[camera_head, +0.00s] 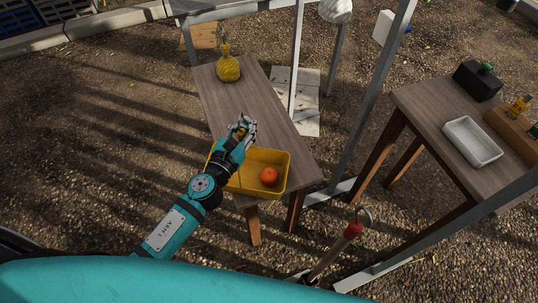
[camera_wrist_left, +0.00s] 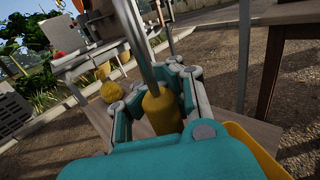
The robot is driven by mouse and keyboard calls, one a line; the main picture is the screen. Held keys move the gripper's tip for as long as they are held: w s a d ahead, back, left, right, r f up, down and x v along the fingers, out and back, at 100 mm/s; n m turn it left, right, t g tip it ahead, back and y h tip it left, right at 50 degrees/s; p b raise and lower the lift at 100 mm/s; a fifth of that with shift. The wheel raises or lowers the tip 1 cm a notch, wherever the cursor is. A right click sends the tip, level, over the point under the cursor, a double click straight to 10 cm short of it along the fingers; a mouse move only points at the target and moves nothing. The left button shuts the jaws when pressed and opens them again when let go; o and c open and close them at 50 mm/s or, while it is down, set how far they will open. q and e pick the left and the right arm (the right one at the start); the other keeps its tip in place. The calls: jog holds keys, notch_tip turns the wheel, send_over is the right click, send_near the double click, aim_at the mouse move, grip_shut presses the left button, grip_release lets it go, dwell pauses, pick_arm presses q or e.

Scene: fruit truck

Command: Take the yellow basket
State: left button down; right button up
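The yellow basket (camera_head: 283,180) stands on the near end of the middle wooden table, with an orange (camera_head: 269,176) inside. Its left end is partly hidden by my left arm. My left gripper (camera_head: 243,128) is just above and beyond the basket's far left corner. A small yellow thing (camera_wrist_left: 161,111) shows between its fingers in the left wrist view; I cannot tell whether they grip it. A yellow basket wall (camera_wrist_left: 253,150) shows at the lower right there, outside the fingers. My right gripper is not in view.
A right-hand table (camera_head: 435,107) holds a white tray (camera_head: 472,142), a black box (camera_head: 478,80) and a wooden crate.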

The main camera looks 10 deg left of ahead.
pick_arm(q)
jog(key=s+a+b, duration=0.2)
jog(key=s+a, duration=0.2)
jog(key=a, duration=0.3)
jog(key=shift+s, duration=0.3)
dwell(0.4)
jog(key=c, duration=1.4)
grip_release()
jog(key=shift+s, duration=0.1)
